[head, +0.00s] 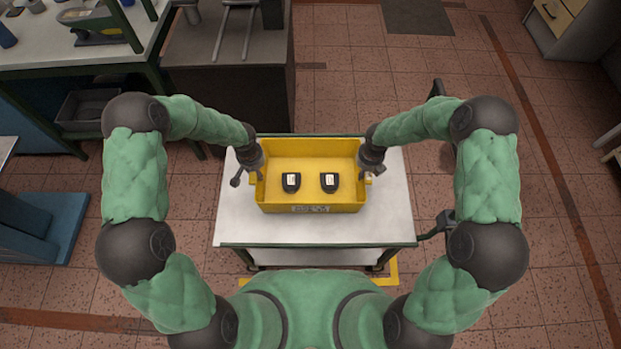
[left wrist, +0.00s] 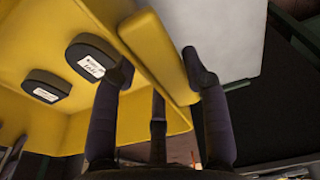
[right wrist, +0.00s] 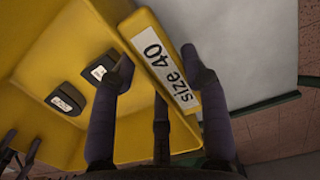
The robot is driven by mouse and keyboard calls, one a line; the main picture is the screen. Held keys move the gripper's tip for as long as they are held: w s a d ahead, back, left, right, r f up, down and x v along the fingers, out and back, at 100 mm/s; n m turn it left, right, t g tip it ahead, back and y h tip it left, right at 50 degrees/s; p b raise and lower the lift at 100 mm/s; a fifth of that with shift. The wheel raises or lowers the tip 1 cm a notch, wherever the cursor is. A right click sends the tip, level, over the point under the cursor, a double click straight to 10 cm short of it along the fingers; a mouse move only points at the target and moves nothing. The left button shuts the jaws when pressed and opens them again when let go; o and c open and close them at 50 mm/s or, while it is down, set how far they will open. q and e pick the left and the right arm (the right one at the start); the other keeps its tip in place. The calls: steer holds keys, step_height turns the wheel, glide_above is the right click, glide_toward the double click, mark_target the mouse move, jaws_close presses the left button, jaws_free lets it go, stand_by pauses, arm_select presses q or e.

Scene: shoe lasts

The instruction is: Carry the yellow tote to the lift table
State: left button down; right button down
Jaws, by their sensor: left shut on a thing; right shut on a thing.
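The yellow tote (head: 310,147) is on or just above a white-topped table with wheels (head: 232,215); I cannot tell if it touches. Two dark shoe lasts with white labels, a left one (head: 291,182) and a right one (head: 329,183), lie inside it. My left gripper (head: 257,177) is shut on the tote's left side; the left wrist view shows its fingers around the yellow handle ledge (left wrist: 160,60). My right gripper (head: 366,177) is shut on the right side, its fingers around the ledge labelled "size 40" (right wrist: 160,62). I cannot tell which table is the lift table.
A dark cabinet (head: 240,90) with metal rails stands behind at the left. A drawer unit (head: 560,30) is at far right. Tiled floor at right is open.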

arm_select(q)
steer(key=shift+r, duration=0.15)
arm_select(e)
steer(key=shift+r, duration=0.15)
